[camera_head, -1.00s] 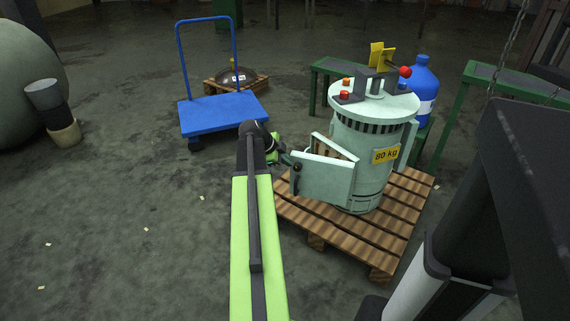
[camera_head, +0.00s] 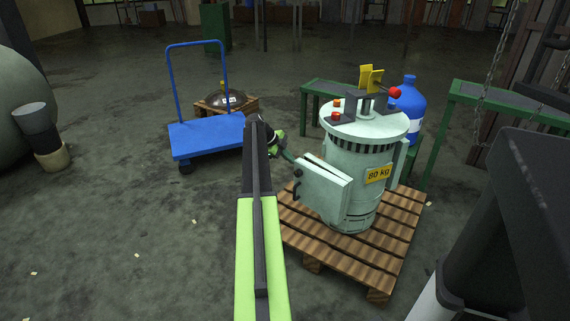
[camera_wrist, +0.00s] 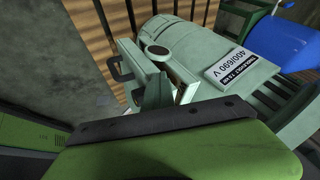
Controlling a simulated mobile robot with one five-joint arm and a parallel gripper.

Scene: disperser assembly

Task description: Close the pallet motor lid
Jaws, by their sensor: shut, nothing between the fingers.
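The pale green motor (camera_head: 362,160) stands upright on a wooden pallet (camera_head: 375,262), with a yellow "80 kg" label. Its lid (camera_head: 322,192) is a flat hinged panel with a dark handle, swung part way out at the motor's left front. A narrow gap shows behind its top edge. My gripper (camera_head: 288,156) is shut and empty at the lid's outer left edge; I cannot tell whether it touches. In the wrist view the motor (camera_wrist: 200,45) and dark handles (camera_wrist: 115,67) show above my wrist, which hides much of the rest.
A blue trolley (camera_head: 205,136) stands behind on the left. Green benches (camera_head: 335,88) and a blue gas bottle (camera_head: 408,105) stand behind the motor. A chain (camera_head: 488,100) hangs at the right. The floor left of my arm is mostly clear.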

